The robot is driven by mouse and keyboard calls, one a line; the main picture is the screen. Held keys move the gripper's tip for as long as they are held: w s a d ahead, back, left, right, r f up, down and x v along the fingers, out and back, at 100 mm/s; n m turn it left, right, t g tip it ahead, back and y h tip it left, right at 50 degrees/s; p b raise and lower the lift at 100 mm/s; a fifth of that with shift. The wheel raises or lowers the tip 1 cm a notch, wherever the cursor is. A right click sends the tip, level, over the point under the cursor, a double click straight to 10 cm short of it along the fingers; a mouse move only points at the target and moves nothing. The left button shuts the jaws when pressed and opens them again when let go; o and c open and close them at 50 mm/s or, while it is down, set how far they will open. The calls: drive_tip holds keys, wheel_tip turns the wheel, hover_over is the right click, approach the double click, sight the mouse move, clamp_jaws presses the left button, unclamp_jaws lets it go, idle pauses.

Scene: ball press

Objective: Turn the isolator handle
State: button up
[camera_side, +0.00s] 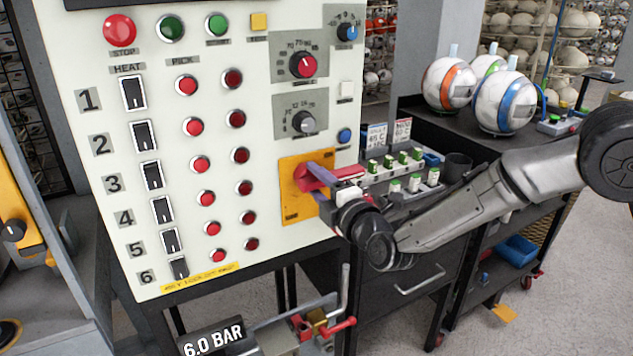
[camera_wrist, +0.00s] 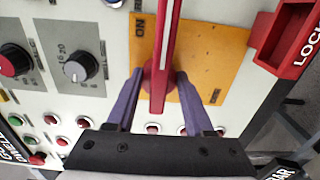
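The red isolator handle (camera_side: 318,172) sits on a yellow-orange plate (camera_side: 291,207) low on the right of the white control panel. In the wrist view the handle (camera_wrist: 165,50) runs up and down the picture from a round red hub, over the yellow plate (camera_wrist: 215,60) with dark lettering at its left. My gripper (camera_wrist: 160,74) has two purple fingers, one on each side of the handle near its hub. Gaps show between the fingers and the handle, so it is open around it. In the side view my gripper (camera_side: 312,184) is at the plate, and the fingers partly hide the handle.
Knobs (camera_side: 303,66) and a blue button (camera_side: 345,135) are above the plate; red buttons (camera_side: 246,187) are to its left. In the wrist view a red lock box (camera_wrist: 285,40) is close on the right. A dark cart (camera_side: 420,270) with several balls stands behind my arm.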

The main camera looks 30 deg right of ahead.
drive_tip(key=s, duration=1.3)
drive_tip(key=shift+s, duration=0.4)
